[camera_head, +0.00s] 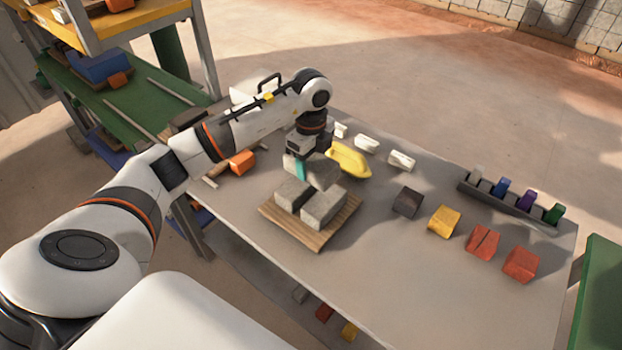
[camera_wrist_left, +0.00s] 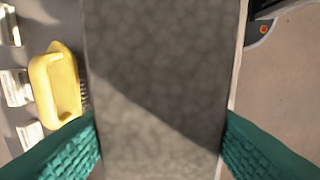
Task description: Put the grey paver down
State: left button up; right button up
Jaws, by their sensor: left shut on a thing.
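My left gripper (camera_head: 302,167) has teal fingers and is shut on a grey paver (camera_head: 323,172). In the left wrist view the held paver (camera_wrist_left: 160,90) fills the middle, with a teal finger pad at each side. Below it, a wooden board (camera_head: 310,240) on the table carries two more grey pavers, a left one (camera_head: 291,194) and a right one (camera_head: 324,207), side by side. The held paver is at the back of these two and partly overlaps them in the picture. I cannot tell whether it touches them. My right gripper is not in view.
A yellow brush-like tool (camera_head: 349,160) lies close behind the held paver. Several white pieces (camera_head: 401,161) stand beyond it. Dark, yellow (camera_head: 444,221) and red blocks sit to the right, before a rack (camera_head: 507,203) of coloured pieces. An orange block (camera_head: 242,162) is at the left.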

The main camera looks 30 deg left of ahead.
aim_at(311, 158)
pick_arm(q)
jog(key=shift+f+p, duration=0.45)
jog(key=shift+f, duration=2.35)
jog(key=shift+f, duration=0.15)
jog(key=shift+f+b, duration=0.35)
jog(key=o, duration=1.6)
jog(key=shift+r, duration=0.3)
notch_tip(311, 158, up, 12)
jog(key=shift+r+b, duration=0.2)
jog(key=shift+b, duration=0.7)
